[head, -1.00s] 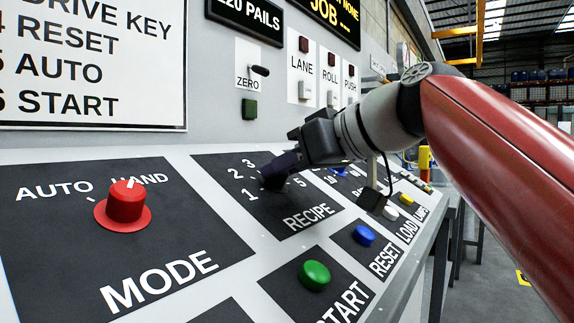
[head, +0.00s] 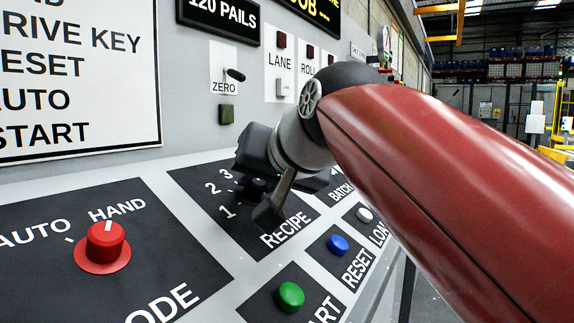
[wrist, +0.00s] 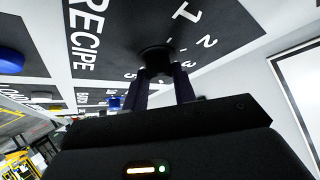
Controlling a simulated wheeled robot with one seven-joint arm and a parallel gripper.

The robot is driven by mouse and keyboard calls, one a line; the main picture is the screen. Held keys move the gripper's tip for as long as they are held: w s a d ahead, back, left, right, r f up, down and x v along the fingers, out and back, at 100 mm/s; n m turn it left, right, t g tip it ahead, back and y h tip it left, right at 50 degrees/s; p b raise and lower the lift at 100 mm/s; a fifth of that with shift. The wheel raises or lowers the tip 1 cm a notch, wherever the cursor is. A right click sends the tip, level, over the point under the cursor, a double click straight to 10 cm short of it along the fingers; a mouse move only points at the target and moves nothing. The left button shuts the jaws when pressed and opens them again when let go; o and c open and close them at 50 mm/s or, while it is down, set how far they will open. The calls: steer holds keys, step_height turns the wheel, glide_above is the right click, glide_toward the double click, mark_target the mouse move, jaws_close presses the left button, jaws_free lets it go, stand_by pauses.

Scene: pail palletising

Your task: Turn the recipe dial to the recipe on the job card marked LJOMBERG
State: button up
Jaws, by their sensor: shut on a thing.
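The recipe dial (wrist: 155,56) is a black round knob on the dark RECIPE plate (wrist: 110,45), with numbers around it. In the wrist view the two fingers of my gripper (wrist: 160,76) are shut on it. In the head view the dial (head: 252,188) is mostly hidden by my gripper and wrist, beside the numbers 1, 2 and 3. I cannot tell which number its pointer faces. No card marked LJOMBERG can be read here.
The red MODE knob (head: 105,241) points at HAND. A green START button (head: 290,296) and a blue RESET button (head: 338,244) are close in front of the RECIPE plate.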

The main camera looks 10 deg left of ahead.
steer(key=shift+m, duration=0.3)
steer(key=o, duration=1)
steer(key=shift+r, duration=0.1)
steer(key=v, duration=0.7)
steer(key=shift+s+r, duration=0.15)
steer(key=shift+s, duration=0.2)
steer(key=shift+d, duration=0.15)
